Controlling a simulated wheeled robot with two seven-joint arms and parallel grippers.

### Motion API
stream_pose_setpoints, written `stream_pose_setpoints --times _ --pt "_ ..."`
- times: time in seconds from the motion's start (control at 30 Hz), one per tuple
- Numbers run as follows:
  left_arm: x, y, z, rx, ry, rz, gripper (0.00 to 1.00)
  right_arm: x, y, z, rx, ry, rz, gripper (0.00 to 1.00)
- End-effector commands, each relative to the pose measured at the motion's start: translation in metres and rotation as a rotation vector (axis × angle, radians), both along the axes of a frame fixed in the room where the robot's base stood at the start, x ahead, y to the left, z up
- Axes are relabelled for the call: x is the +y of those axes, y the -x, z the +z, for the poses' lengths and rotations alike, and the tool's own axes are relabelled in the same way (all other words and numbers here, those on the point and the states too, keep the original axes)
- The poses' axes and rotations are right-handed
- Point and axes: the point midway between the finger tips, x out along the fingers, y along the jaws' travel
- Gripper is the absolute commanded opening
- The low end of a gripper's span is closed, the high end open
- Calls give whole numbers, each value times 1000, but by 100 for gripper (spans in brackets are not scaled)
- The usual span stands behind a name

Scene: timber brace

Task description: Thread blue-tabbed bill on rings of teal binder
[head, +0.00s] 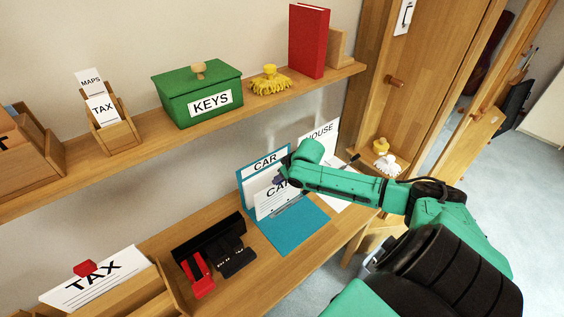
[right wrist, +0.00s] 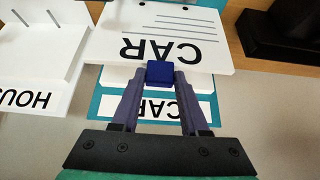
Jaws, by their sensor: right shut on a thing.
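The teal binder (head: 296,229) lies open on the desk, with its CAR-labelled cover standing against the wall. It also shows behind my fingers in the right wrist view (right wrist: 206,103). The white bill (right wrist: 150,45) reads CAR and has a dark blue tab (right wrist: 160,72) and dark holes along its far edge. In the head view the bill (head: 266,207) is tilted in front of the upright cover, over the binder. My right gripper (right wrist: 160,76) is shut on the blue tab; in the head view my arm partly hides it. Whether the holes touch the rings cannot be told. My left gripper is not in view.
A white HOUSE binder (head: 321,134) stands right of the teal one. A black-and-red hole punch (head: 205,258) is to the left, then a wooden TAX box (head: 125,297). The shelf above holds a green KEYS box (head: 197,94) and a red book (head: 309,42).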

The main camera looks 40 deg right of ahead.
Motion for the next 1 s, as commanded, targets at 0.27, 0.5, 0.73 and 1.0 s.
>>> stream_pose_setpoints --times 0.27,0.5,0.73,1.0 --pt "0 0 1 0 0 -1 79 0 0 0 -1 1 1 0" --pt "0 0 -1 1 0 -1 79 0 -3 0 -2 1 -1 0" --pt "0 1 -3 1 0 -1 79 -1 -8 0 -2 0 -1 0" --pt "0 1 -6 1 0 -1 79 -1 -13 0 -2 1 -1 0"
